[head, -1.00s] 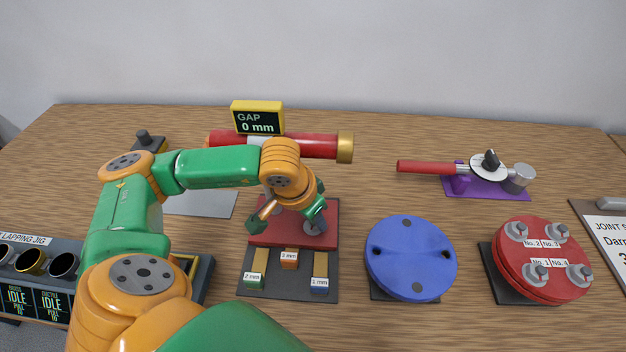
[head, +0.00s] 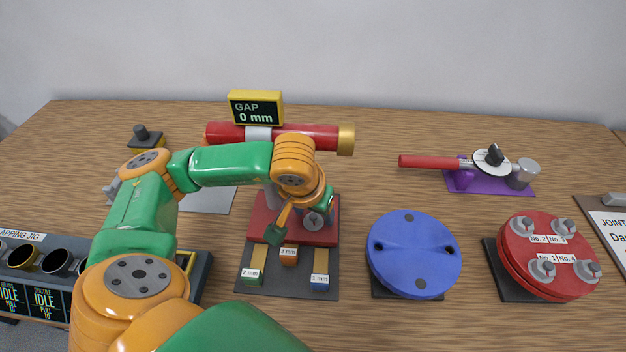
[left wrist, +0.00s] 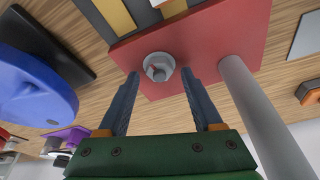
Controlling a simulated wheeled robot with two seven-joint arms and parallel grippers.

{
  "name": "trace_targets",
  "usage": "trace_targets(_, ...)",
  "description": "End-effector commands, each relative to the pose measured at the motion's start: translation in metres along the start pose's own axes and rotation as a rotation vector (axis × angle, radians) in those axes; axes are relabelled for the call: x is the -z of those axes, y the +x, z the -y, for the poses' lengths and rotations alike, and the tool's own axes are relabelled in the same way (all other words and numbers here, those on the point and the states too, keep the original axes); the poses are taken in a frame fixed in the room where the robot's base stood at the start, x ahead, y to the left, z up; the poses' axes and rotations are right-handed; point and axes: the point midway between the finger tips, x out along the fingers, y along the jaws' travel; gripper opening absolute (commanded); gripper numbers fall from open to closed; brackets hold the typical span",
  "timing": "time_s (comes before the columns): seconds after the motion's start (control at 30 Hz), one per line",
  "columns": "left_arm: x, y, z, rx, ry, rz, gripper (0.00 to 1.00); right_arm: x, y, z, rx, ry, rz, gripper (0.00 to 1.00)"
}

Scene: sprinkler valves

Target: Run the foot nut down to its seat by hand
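The foot nut (head: 314,222) is a grey hex nut on a round washer, on the red foot plate (head: 262,228). In the left wrist view the nut (left wrist: 158,67) sits at the plate's edge region, just beyond my fingertips. My left gripper (head: 302,218) is over the red plate, partly hiding the nut. In the left wrist view the gripper (left wrist: 160,76) is open, with one finger to each side of the nut and a gap at both; contact does not show. A grey post (left wrist: 262,120) rises right of the fingers. My right gripper is not in view.
A yellow display (head: 256,108) reads GAP 0 mm above a red pipe (head: 310,138). Labelled gauge blocks (head: 320,280) lie before the plate. A blue flange (head: 412,255) and a red bolted flange (head: 540,262) stand right, a lapping jig (head: 30,252) left.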

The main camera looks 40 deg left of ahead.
Motion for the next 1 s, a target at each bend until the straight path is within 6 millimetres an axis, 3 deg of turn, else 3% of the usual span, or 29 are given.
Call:
trace_targets(0.27,0.000,-0.001,0.000,0.000,0.001,0.000,0.72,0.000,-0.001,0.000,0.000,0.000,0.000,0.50)
trace_targets(0.7,0.002,-0.058,0.000,0.000,0.001,-0.001,0.72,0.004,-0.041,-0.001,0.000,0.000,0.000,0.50)
trace_targets(1.0,0.000,-0.060,0.000,0.000,0.001,0.000,0.72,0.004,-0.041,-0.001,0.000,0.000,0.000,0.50)
